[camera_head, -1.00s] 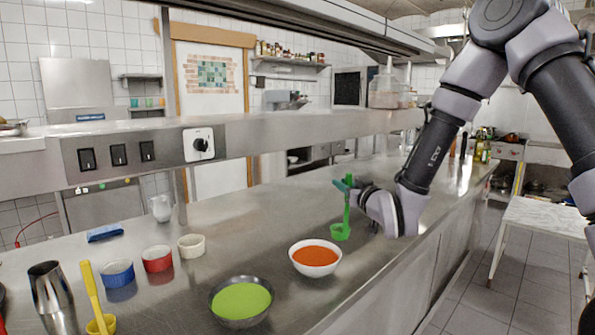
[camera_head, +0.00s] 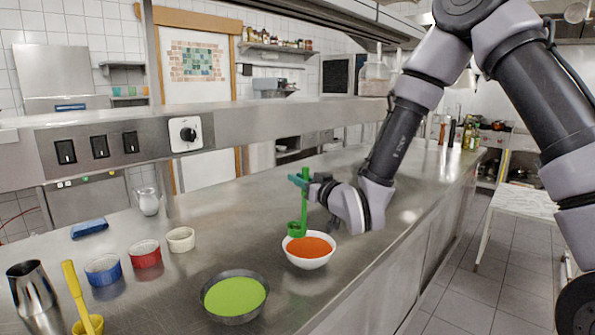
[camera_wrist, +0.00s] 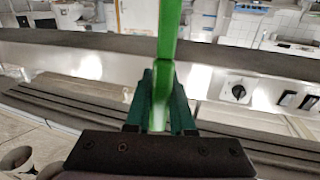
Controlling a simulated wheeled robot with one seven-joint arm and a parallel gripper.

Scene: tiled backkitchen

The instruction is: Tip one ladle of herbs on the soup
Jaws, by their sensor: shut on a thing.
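My gripper (camera_head: 300,181) is shut on the handle of a green ladle (camera_head: 304,208), which hangs upright with its cup low. The ladle's cup is at the back left rim of a white bowl of orange soup (camera_head: 310,246); I cannot tell whether it touches the rim. What the cup holds is not visible. In the wrist view the green handle (camera_wrist: 168,35) stands between the gripper's fingers (camera_wrist: 160,95). A dark metal bowl of green soup (camera_head: 235,297) stands at the front. Small blue (camera_head: 103,269), red (camera_head: 146,253) and cream (camera_head: 181,239) bowls stand to the left; their contents are unclear.
The steel counter (camera_head: 220,220) is clear in the middle.

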